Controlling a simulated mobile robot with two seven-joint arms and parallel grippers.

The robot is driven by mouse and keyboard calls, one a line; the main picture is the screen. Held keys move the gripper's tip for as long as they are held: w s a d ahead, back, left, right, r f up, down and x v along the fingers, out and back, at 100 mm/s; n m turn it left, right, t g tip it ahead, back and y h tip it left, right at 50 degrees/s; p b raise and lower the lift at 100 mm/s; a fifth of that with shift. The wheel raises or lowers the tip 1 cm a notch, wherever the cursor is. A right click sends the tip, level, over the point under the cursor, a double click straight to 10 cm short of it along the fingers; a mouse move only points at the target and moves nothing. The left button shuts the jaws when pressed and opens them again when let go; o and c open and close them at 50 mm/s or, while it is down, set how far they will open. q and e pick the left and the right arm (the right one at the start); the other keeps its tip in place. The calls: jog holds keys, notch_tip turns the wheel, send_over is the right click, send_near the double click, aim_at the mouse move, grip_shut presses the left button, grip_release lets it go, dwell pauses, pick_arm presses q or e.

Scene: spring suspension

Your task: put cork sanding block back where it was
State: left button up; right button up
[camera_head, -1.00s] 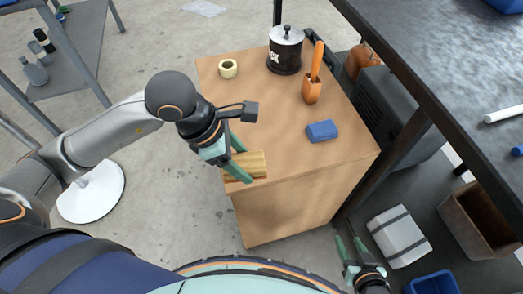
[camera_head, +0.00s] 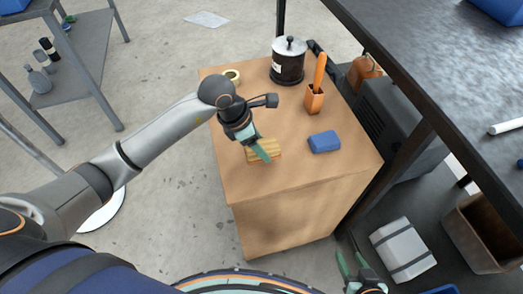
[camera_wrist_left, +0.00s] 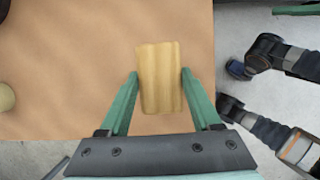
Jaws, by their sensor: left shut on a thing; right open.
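The tan, grained block (camera_head: 263,150), which I take for the cork sanding block, is at the left gripper over the left part of the wooden cabinet top (camera_head: 290,181). My left gripper (camera_head: 268,155) is shut on it, one finger along each side; the block shows between the fingers in the left wrist view (camera_wrist_left: 159,80). I cannot tell whether the block touches the top. My right gripper (camera_head: 354,265) is open and empty, low beside the cabinet's front right.
On the cabinet top, a blue block (camera_head: 324,142) lies to the right, an orange holder (camera_head: 314,102) and dark canister (camera_head: 288,66) stand behind, and a tape roll (camera_head: 233,75) lies at back left. A dark workbench (camera_head: 440,60) overhangs at right. The front top is clear.

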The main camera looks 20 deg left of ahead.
pick_arm(q)
jog(key=shift+w+f, duration=0.6)
jog(key=shift+f, duration=1.6)
jog(key=shift+f, duration=0.2)
jog(key=o, duration=1.2)
jog(key=shift+r, duration=0.1)
jog(key=v, duration=1.2)
jog(key=shift+a+p, duration=0.1)
jog(key=shift+p, duration=0.3)
